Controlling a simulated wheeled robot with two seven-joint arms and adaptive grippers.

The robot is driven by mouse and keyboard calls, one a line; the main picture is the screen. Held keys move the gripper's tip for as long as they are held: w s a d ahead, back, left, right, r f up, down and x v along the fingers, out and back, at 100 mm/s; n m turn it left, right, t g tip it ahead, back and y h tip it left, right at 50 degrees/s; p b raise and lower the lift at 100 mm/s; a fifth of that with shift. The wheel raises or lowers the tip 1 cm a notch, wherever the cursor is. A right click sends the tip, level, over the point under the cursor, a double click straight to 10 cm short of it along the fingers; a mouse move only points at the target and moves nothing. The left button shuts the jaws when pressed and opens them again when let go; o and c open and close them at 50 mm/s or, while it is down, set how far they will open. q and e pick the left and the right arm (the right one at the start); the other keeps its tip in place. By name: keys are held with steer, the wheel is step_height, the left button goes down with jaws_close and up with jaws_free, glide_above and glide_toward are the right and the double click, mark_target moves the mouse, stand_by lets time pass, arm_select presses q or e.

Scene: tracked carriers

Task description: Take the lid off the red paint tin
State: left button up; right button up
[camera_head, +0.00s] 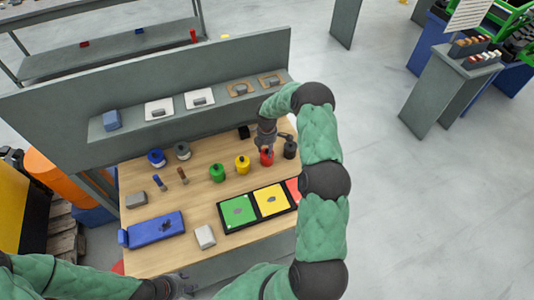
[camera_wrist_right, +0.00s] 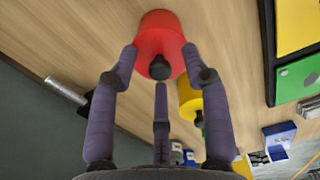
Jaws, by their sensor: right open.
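The red paint tin (camera_head: 267,158) stands on the wooden table, right of the yellow tin, partly hidden by my right gripper (camera_head: 267,146). In the right wrist view the red tin (camera_wrist_right: 160,30) shows a red top with a black knob (camera_wrist_right: 160,68). My right gripper (camera_wrist_right: 160,76) is open above it, its fingers spread around the knob. Whether a finger touches the lid I cannot tell. My left gripper (camera_head: 178,285) is at the table's front edge, away from the tin; its fingers are too unclear to read.
A yellow tin (camera_head: 242,165) and a green tin (camera_head: 217,174) stand left of the red one, a dark tin (camera_head: 290,150) close on its right. A black tray with coloured squares (camera_head: 253,217) lies in front. A grey panel (camera_head: 150,85) rises behind.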

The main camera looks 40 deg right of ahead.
mark_target(267, 150)
jaws_close()
steer(key=shift+r, duration=0.5)
step_height(267, 150, up, 3)
steer(key=shift+f, duration=0.2)
steer(key=s+a+r, duration=0.8)
steer(key=s+r, duration=0.1)
steer(key=s, duration=0.2)
steer(key=shift+s+r+b, duration=0.2)
steer(key=shift+r+b, duration=0.05)
steer(key=shift+b, duration=0.15)
steer(key=shift+a, duration=0.1)
